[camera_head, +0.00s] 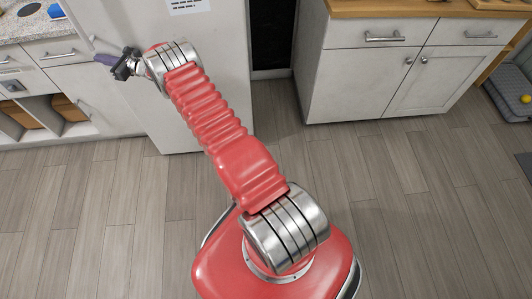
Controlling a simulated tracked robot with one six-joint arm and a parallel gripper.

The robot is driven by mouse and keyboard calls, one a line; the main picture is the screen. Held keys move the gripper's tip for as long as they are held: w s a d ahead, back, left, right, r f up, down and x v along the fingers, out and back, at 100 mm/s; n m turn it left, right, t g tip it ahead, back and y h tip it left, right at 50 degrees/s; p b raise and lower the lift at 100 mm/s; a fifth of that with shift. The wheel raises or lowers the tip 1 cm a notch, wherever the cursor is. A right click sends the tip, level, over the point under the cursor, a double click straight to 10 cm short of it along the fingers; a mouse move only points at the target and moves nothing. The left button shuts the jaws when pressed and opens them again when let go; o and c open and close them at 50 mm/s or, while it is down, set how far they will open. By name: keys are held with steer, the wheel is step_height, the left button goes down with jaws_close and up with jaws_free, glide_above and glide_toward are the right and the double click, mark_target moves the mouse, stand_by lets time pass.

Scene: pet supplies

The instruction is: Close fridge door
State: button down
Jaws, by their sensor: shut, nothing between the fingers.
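The fridge (225,70) is the tall, pale white body at the upper left, with a paper note (188,5) on its front. Its top is cut off by the picture edge. My arm crosses in front of it, so part of its front is hidden. I cannot tell how far its door stands open. My gripper (112,63) is small and dark, at the fridge's left side as seen here. It is shut and holds nothing. I cannot tell whether it touches the fridge.
A counter with drawers (60,52) and open shelves stands at the left. A white cabinet (365,85) with a wooden top stands at the right, past a dark gap (272,40). A grey pet bed (510,97) with a yellow ball (525,99) lies far right. The wooden floor (420,210) is clear.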

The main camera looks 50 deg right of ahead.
steer(key=shift+d, duration=0.3)
steer(key=shift+d, duration=0.25)
steer(key=s+a, duration=0.9)
steer(key=a, duration=0.2)
steer(key=shift+s+a, duration=0.15)
steer(key=shift+s, duration=0.15)
steer(key=shift+f, duration=0.15)
stand_by(0.4)
